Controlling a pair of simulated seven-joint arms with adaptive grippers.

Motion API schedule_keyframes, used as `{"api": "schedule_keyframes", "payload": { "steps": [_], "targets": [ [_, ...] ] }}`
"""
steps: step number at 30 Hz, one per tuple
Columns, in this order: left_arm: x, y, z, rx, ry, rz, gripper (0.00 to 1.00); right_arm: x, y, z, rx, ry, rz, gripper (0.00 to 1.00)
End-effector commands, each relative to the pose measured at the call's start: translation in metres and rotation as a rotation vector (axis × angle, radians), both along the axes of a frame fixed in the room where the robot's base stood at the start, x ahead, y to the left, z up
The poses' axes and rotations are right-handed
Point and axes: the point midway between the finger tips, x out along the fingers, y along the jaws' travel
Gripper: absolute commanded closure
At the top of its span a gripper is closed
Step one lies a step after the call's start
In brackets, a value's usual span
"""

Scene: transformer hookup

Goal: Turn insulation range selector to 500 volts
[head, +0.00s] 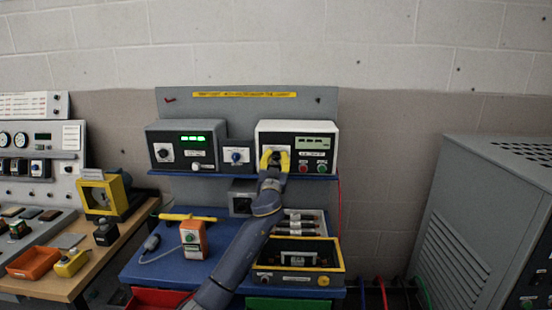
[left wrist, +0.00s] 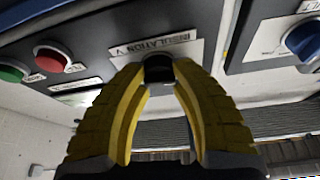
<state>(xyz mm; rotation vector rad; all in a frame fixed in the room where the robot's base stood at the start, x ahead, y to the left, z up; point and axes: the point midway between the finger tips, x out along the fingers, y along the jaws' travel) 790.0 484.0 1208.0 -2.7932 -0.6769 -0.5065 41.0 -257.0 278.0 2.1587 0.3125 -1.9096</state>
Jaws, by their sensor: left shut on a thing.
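The insulation tester is the white-topped box (head: 297,140) at the right of the blue shelf. Its selector is a dark knob (left wrist: 158,69) under a label reading "INSULATION V" in the left wrist view. My left gripper (head: 274,153) has its yellow fingers at the knob, and in the left wrist view its fingertips (left wrist: 158,65) close on the knob from both sides. The knob's pointer and the voltage marks are hidden by the fingers. In the head view the gripper covers the knob. My right gripper is not in view.
A red button (left wrist: 52,57) and a green button (left wrist: 12,72) sit beside the selector. A small box with a blue knob (head: 236,156) and a grey meter with a green display (head: 193,138) stand to the left. An open yellow-rimmed box (head: 297,262) stands on the bench below.

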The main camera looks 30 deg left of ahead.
Motion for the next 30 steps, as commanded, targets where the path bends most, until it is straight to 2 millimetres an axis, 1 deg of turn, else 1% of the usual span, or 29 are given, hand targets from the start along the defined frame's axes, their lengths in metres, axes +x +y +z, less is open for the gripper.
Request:
{"api": "schedule_keyframes", "payload": {
  "steps": [30],
  "targets": [
    [0.0008, -0.0009, 0.001, 0.84, 0.457, 0.002, 1.0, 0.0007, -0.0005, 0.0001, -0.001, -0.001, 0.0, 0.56]
  ]
}}
